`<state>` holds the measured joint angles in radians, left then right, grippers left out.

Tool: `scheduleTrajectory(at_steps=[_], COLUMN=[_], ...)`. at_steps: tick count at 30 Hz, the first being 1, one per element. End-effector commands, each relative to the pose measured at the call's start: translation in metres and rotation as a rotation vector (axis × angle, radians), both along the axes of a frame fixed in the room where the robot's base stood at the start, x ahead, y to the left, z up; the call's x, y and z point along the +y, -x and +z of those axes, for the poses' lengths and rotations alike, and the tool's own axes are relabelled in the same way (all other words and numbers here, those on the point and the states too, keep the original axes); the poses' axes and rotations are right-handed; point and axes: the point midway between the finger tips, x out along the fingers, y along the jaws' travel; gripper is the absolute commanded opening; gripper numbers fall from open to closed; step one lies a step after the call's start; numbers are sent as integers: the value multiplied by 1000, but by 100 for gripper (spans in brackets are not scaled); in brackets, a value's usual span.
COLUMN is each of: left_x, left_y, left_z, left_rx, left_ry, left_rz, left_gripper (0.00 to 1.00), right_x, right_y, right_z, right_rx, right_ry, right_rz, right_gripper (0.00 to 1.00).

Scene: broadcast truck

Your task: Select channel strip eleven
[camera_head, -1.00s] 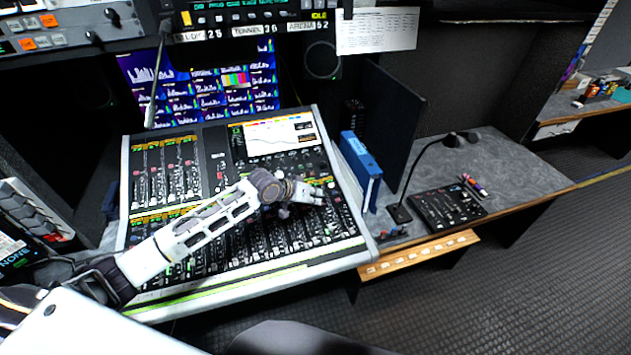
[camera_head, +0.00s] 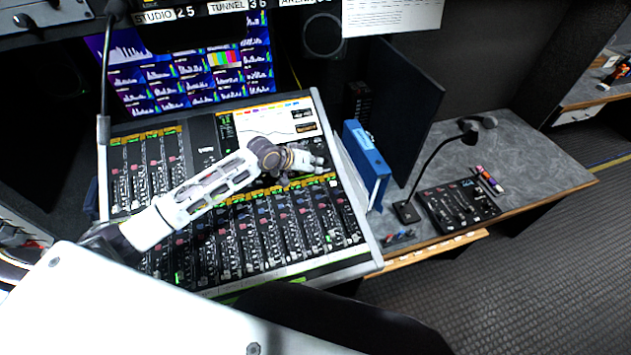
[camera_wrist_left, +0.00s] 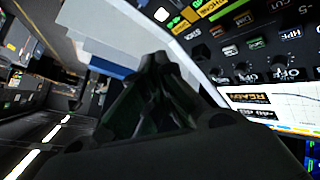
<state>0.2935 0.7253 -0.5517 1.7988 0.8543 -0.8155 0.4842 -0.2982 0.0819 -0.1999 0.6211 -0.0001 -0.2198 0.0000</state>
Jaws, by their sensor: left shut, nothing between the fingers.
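The mixing console (camera_head: 215,290) stands below the monitor, with rows of channel strips (camera_head: 258,235) and orange-lit labels above the faders. Which strip is number eleven I cannot read. My left gripper (camera_head: 318,162) is shut and empty over the upper right part of the console, near its screen (camera_head: 285,122). In the left wrist view the dark shut fingers (camera_wrist_left: 158,65) point toward the console's right edge, with the knobs (camera_wrist_left: 245,72) and screen to their right. I cannot tell whether the fingertips touch the console. My right gripper is not in view.
A blue binder (camera_head: 366,160) stands just right of the console. A monitor (camera_head: 190,75) and a gooseneck microphone (camera_head: 105,80) are behind the console.

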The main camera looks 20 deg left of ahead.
Motion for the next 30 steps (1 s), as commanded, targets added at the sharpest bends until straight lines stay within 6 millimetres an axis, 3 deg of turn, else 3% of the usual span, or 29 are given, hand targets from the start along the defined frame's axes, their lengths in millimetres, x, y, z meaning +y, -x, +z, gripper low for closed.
scheduleTrajectory(at_steps=[17, 30], left_x=[0, 2], left_y=[0, -3], left_z=[-2, -25], left_rx=[0, 0], left_ry=[0, 0], left_rz=[0, 0], left_gripper=[0, 0], right_x=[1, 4], right_y=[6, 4], right_z=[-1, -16], right_rx=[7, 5], right_ry=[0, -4], right_rz=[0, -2], right_gripper=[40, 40])
